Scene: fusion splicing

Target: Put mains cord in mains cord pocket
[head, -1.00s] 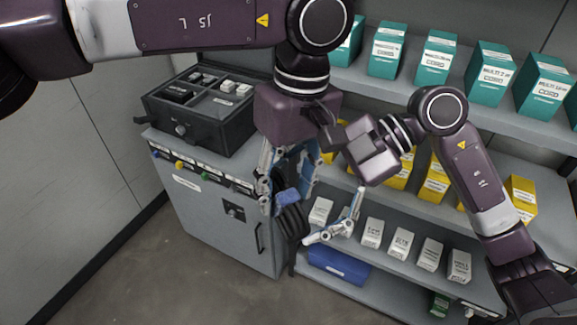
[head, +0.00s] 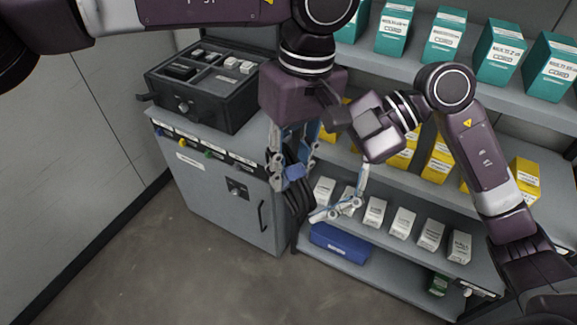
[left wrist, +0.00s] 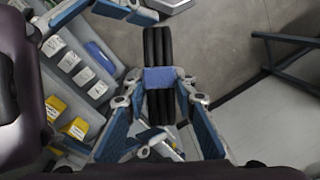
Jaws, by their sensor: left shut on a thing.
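The mains cord (head: 299,205) is a black bundle of several loops with a blue band around its middle. My left gripper (head: 293,170) points down and is shut on it at the band, in front of the shelf. In the left wrist view the cord (left wrist: 158,104) lies between the two blue-padded fingers of the left gripper (left wrist: 160,80), its loops reaching past the fingertips. My right gripper (head: 338,210) hangs empty just right of the cord in the head view; its finger opening is unclear. A black open case (head: 215,115) with compartments stands on the grey cabinet; I cannot tell which is the cord pocket.
The grey cabinet (head: 215,205) stands at the left, with free floor (head: 180,285) before it. Shelves to the right hold teal boxes (head: 444,38), yellow boxes (head: 437,160) and white boxes (head: 403,222). A blue case (head: 340,244) lies on the lowest shelf.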

